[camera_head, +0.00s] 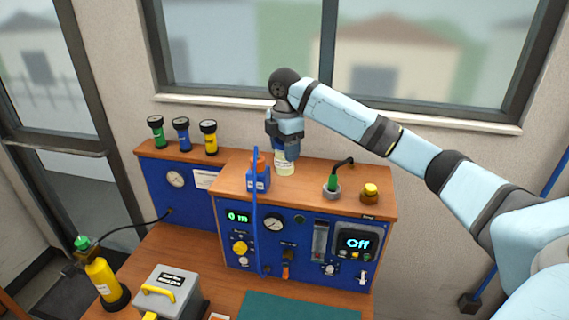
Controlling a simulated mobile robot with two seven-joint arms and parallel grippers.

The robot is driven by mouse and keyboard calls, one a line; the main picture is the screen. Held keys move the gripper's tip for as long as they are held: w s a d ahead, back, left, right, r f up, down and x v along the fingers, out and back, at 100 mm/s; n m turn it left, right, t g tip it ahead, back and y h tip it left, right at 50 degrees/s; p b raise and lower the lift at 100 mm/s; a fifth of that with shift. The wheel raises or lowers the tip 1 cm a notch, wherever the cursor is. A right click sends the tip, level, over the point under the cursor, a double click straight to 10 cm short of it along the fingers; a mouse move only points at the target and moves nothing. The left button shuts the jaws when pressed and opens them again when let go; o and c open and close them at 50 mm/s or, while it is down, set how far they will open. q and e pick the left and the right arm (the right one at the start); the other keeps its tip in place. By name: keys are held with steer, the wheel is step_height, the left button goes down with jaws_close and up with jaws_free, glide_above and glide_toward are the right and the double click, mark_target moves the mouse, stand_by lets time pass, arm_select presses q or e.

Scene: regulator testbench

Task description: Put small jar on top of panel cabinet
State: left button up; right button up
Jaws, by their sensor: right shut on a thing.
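My right gripper (285,148) points down over the wooden top of the panel cabinet (310,202). It is shut on the small jar (285,168), a pale jar with a light label. The jar is upright at or just above the cabinet top; I cannot tell whether its base touches the wood. Its upper part is hidden by the gripper. The cabinet has a blue front with dials, a green readout and a screen reading "Off". My left gripper is not in view.
A blue block with an orange top (257,175) stands close left of the jar. A green-and-black fitting (333,188) and a yellow knob (370,192) stand to the right. Several flashlight-like pieces (182,135) stand on the lower left cabinet. A grey box (170,293) and yellow bottle (104,283) are in front.

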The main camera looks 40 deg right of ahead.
mark_target(285, 164)
steer(key=shift+f, duration=0.95)
step_height(285, 164, down, 3)
steer(key=shift+f+p, duration=0.15)
steer(key=shift+p, duration=0.3)
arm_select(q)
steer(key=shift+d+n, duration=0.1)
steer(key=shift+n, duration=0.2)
arm_select(e)
steer(key=shift+f, duration=0.15)
steer(key=o, duration=1)
steer(key=shift+o, duration=1)
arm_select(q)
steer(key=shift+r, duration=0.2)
